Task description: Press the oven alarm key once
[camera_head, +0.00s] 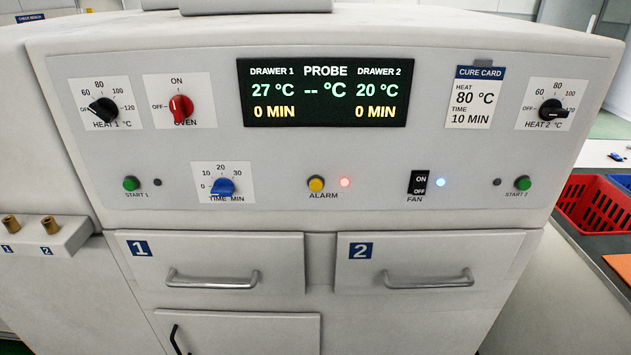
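The oven's yellow alarm key (316,184) is a round button on the sloped front panel, labelled ALARM below. A small red lamp (345,182) glows just right of it. Nothing covers the key. The oven display (326,92) above reads Drawer 1 at 27 °C and 0 MIN, Probe "--", Drawer 2 at 20 °C and 0 MIN. Neither of my grippers shows in this view.
Around the key are the blue time knob (222,187), red oven knob (180,108), black fan switch (419,183) with a lit blue lamp, and green start buttons (131,184). Drawers with handles (214,281) lie below. A red crate (596,207) stands at right.

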